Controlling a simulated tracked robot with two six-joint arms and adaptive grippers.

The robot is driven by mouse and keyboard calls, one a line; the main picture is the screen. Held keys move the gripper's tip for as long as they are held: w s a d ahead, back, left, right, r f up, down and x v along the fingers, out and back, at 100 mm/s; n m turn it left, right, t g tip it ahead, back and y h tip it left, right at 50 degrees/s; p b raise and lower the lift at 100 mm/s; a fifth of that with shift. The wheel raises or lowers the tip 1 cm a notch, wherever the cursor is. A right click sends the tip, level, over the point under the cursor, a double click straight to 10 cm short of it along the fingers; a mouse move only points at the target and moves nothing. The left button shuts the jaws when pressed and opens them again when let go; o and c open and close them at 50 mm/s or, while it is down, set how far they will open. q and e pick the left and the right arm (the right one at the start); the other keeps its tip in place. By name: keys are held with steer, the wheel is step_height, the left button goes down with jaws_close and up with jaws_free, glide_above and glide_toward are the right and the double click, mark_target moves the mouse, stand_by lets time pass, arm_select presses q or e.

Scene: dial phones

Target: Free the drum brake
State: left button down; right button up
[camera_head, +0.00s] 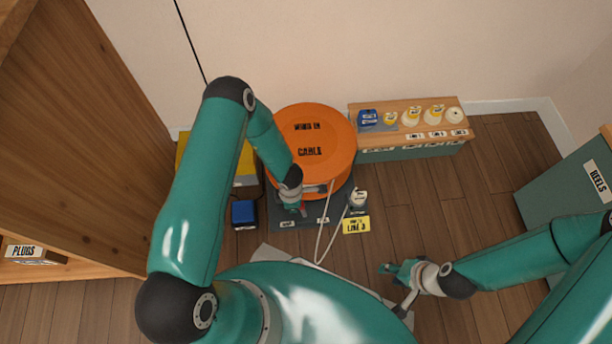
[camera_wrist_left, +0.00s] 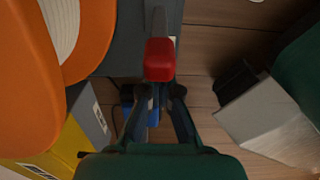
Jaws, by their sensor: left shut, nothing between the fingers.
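The orange cable drum (camera_head: 335,130), lettered on top, sits on a dark base (camera_head: 345,205). It also shows in the left wrist view (camera_wrist_left: 90,50). A red-ended lever (camera_wrist_left: 159,62) stands out from the base in the left wrist view, just ahead of my left fingers; I take it for the brake. My left gripper (camera_head: 300,210) is shut and empty at the base's front edge, pointing down at the lever; its fingers also show in the wrist view (camera_wrist_left: 155,105). Contact with the lever cannot be told.
A pale cable (camera_head: 322,225) runs from the drum toward the floor. A blue box (camera_head: 244,213) and yellow box (camera_head: 200,150) stand left of the drum. A low shelf (camera_head: 410,152) with several white-and-yellow items stands behind right.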

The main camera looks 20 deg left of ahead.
arm_select(q)
steer(key=shift+w+d, duration=0.35)
steer(key=shift+d, duration=0.25)
steer(key=shift+w+d, duration=0.35)
steer(key=shift+d, duration=0.2)
step_height(320, 180, up, 7)
steer(key=a+p, duration=0.1)
steer(key=p, duration=0.5)
steer(key=shift+s+a, duration=0.15)
steer(key=shift+s, duration=0.25)
